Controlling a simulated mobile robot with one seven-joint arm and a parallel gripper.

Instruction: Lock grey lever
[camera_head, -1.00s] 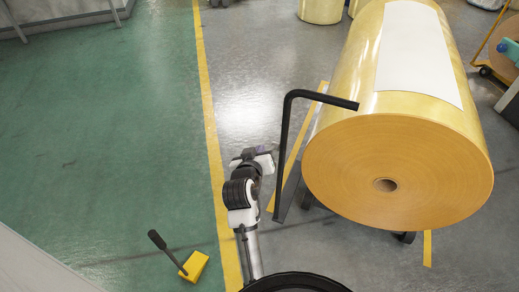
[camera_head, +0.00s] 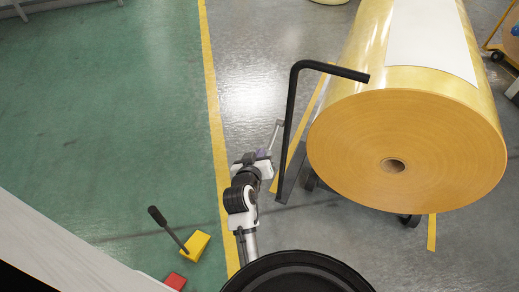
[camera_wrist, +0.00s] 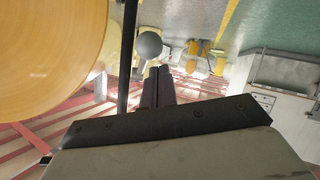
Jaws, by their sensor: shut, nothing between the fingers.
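In the wrist view a round grey knob (camera_wrist: 149,45) on a short stem, likely the lever's end, stands just past my fingertips. My gripper (camera_head: 264,157) is shut and empty; its dark fingers (camera_wrist: 158,85) point toward the knob in the wrist view. I cannot tell whether they touch it.
A big yellow tape roll (camera_head: 405,150) on a cart stands to the right, with the black bent handle (camera_head: 292,115) close beside my gripper. A yellow block with a black handle (camera_head: 195,246) and a red block (camera_head: 175,281) are at lower left.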

